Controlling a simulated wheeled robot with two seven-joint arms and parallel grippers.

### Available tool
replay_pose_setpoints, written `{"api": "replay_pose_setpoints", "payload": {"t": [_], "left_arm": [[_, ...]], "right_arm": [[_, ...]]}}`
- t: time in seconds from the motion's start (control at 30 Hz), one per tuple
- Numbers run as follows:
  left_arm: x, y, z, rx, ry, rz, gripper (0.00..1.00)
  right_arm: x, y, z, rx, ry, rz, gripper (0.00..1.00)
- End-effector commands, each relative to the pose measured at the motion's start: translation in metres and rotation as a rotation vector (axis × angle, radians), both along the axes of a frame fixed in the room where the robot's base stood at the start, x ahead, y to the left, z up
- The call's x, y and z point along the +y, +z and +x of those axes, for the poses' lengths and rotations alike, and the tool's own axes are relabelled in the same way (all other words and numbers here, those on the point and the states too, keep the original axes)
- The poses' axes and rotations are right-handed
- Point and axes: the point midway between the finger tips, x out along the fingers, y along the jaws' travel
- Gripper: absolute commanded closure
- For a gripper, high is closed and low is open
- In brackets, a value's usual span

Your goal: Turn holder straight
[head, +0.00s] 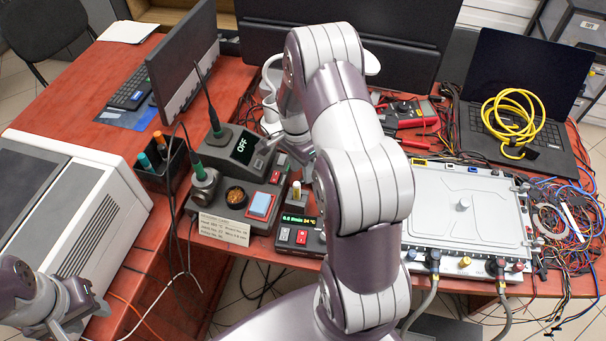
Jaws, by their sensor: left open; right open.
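Two things look like holders, and I cannot tell which one is meant. One is a grey metal soldering-iron holder (204,186) at the left of the soldering station (236,196), with a green-and-black iron in it. The other is a black pen holder (158,178) further left. My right gripper (285,158) is open above the right side of the station, beside its OFF display, apart from both holders. Its fingertips are partly hard to make out. My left gripper (72,312) is open and empty at the lower left, in front of the white printer-like box.
A small black control box (300,236) with a lit display stands right of the station. A grey plate unit (465,207) with hoses is at the right. A laptop (517,100) holds a yellow hose coil (511,122). Loose cables clutter the right.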

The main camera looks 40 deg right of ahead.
Motion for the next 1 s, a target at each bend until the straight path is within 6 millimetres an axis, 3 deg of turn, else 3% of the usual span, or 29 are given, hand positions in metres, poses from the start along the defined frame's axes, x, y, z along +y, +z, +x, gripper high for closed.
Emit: {"api": "replay_pose_setpoints", "payload": {"t": [0.2,0.47,0.5,0.63,1.0], "left_arm": [[0.0,0.0,0.0,0.0,0.0,0.0,0.57],[0.0,0.0,0.0,0.0,0.0,0.0,0.57],[0.0,0.0,0.0,0.0,0.0,0.0,0.57],[0.0,0.0,0.0,0.0,0.0,0.0,0.57],[0.0,0.001,0.0,0.0,0.0,0.0,0.57]], "right_arm": [[0.0,-0.029,-0.004,0.001,0.0,0.0,0.56],[0.0,-0.031,-0.004,-0.001,0.001,-0.001,0.56],[0.0,-0.031,-0.004,-0.001,0.001,-0.001,0.59],[0.0,-0.031,-0.004,-0.001,0.001,-0.001,1.0],[0.0,-0.031,-0.005,-0.001,0.019,-0.001,1.0]]}}
